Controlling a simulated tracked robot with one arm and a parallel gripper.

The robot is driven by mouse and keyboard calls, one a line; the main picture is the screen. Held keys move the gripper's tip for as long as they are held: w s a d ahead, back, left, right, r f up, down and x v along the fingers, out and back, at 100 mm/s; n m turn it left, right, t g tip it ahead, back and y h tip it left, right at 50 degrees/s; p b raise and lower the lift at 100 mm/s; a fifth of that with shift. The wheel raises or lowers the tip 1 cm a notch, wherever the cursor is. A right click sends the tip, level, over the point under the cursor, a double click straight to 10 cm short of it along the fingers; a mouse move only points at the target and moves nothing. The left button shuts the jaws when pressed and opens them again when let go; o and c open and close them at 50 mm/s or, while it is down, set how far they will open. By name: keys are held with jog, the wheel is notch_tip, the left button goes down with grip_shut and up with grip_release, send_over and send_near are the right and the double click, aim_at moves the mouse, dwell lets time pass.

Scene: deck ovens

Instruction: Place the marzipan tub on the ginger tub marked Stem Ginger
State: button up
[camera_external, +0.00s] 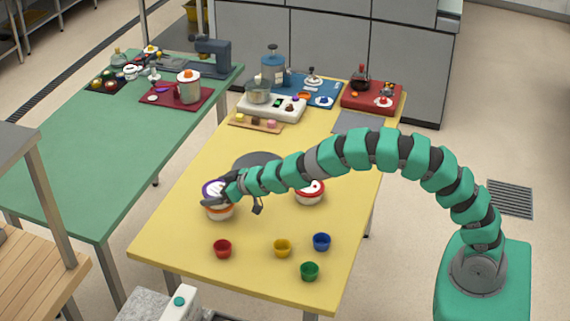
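A pale tub with a purple-edged white top (213,187) is at the left of the yellow table, directly over a white tub with an orange band (219,213). The upper one looks stacked on the lower, but my gripper hides part of the join. My gripper (228,200) is right at this pair, with a dark finger across its front. Whether it grips the upper tub is unclear. Another white tub with a red-marked top (309,191) stands to the right, partly behind my arm. No label is readable, so I cannot tell which tub is marzipan or Stem Ginger.
A dark round plate (258,160) lies behind my arm. Red (222,248), yellow (282,247), blue (321,241) and green (309,271) cups stand at the table's front. Trays and a blue-topped jar (273,66) crowd the back. The front left is clear.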

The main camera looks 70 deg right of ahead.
jog(key=shift+r, duration=0.15)
jog(key=d+v, duration=0.1)
jog(key=v, duration=1.1)
jog(key=s+a+r+t, duration=0.1)
jog(key=s+r, duration=0.2)
jog(key=r, duration=1)
jog(key=s+r+t, duration=0.1)
jog(key=s+r, duration=0.2)
jog(key=r, duration=0.9)
jog(key=s+r+t, duration=0.1)
jog(key=s+r, duration=1.9)
jog(key=r, duration=0.3)
jog(key=shift+s+a+r+n+y+p, duration=0.25)
jog(key=shift+s+n+y+p, duration=0.05)
jog(key=shift+s+p, duration=0.1)
